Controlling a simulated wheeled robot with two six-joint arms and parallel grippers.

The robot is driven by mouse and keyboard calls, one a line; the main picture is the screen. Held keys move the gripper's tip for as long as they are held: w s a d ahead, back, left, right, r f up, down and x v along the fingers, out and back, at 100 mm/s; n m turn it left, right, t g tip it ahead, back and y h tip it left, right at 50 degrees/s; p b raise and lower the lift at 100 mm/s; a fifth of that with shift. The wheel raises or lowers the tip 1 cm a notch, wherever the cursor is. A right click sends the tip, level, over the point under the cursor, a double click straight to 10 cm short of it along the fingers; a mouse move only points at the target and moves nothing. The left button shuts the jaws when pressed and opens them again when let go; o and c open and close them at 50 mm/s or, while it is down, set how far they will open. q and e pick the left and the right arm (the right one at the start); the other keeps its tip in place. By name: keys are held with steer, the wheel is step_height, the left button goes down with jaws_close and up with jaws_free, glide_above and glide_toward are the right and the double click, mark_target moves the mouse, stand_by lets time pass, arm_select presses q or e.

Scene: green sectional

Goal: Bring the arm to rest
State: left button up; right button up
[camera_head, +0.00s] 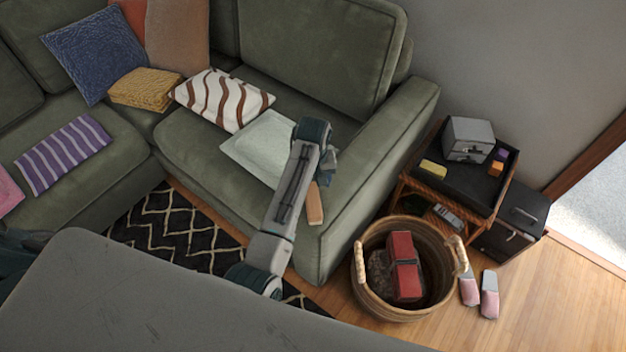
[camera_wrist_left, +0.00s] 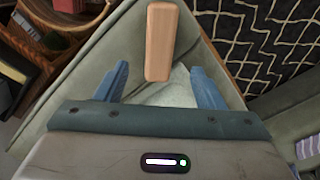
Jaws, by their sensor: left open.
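My left arm reaches out over the front of the green sofa. Its gripper (camera_head: 325,172) points down above the seat, near the right armrest. In the left wrist view the two blue fingers (camera_wrist_left: 159,72) stand well apart. A light wooden piece (camera_wrist_left: 160,42) shows between and beyond the fingertips and does not appear gripped. It also shows in the head view (camera_head: 315,204), just below the gripper at the seat's front edge. A pale green cushion (camera_head: 252,148) lies under and left of the gripper. My right gripper is not in view.
A wicker basket (camera_head: 362,287) holding a red object (camera_head: 402,265) stands right of the sofa. A side table (camera_head: 462,192) carries a grey drawer box (camera_head: 468,138). Pink slippers (camera_head: 489,295) lie on the floor. A striped cushion (camera_head: 222,99) lies on the seat. A patterned rug (camera_head: 175,235) lies in front.

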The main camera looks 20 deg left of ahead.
arm_select(q)
steer(key=shift+r, duration=0.3)
